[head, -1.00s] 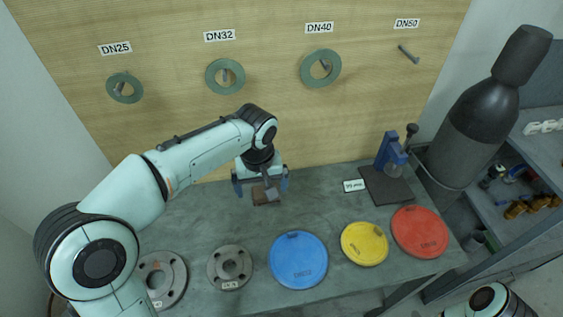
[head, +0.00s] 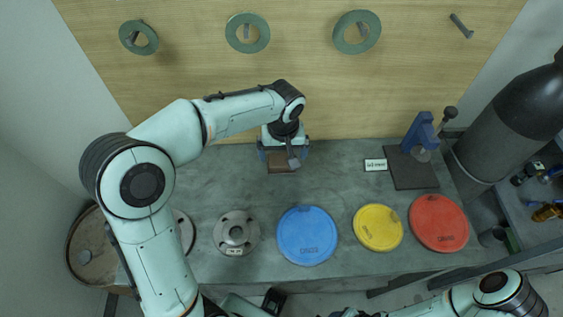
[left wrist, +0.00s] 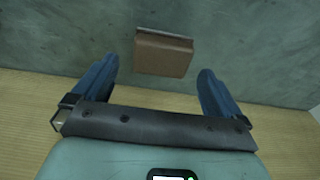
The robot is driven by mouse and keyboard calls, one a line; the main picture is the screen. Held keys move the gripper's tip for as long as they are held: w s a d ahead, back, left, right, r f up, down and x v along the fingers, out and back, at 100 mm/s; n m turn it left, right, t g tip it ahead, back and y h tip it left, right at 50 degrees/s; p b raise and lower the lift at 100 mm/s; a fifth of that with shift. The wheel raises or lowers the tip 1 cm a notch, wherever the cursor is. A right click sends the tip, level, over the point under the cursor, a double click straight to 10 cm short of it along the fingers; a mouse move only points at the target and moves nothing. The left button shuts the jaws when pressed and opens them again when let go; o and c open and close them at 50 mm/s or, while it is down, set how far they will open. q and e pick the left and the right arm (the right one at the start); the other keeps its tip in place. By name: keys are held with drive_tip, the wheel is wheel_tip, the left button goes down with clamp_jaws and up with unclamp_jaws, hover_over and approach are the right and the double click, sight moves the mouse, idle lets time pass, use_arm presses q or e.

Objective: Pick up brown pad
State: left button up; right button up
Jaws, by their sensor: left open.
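The brown pad (head: 280,166) lies on the grey workbench near the wooden back board. In the left wrist view the pad (left wrist: 162,55) is a brown block with a pale strip along its far edge. My left gripper (head: 284,154) is open, and its two blue fingers point at the bench on either side of the pad. In the left wrist view the left gripper (left wrist: 158,70) shows clear gaps between each finger and the pad. It holds nothing. My right arm shows at the bottom right; its gripper cannot be made out.
Blue (head: 307,235), yellow (head: 378,227) and red (head: 439,222) discs lie along the front of the bench. A grey flange (head: 236,233) lies left of them. A blue tool stands on a dark plate (head: 411,169) at right. Green rings hang on the back board (head: 300,85).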

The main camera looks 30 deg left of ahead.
sight(282, 160)
use_arm(q)
drive_tip(key=f, duration=0.4)
drive_tip(key=shift+w+a, duration=0.2)
drive_tip(key=shift+a, duration=0.05)
drive_tip(key=c, duration=1)
drive_tip(key=shift+o, duration=0.2)
drive_tip(key=shift+r, duration=0.1)
wheel_tip(282, 160, up, 20)
drive_tip(key=p, duration=0.3)
use_arm(e)
drive_tip(key=w+r, duration=0.1)
drive_tip(key=r, duration=0.1)
drive_tip(key=w+r, duration=0.1)
drive_tip(key=shift+w+r, duration=0.35)
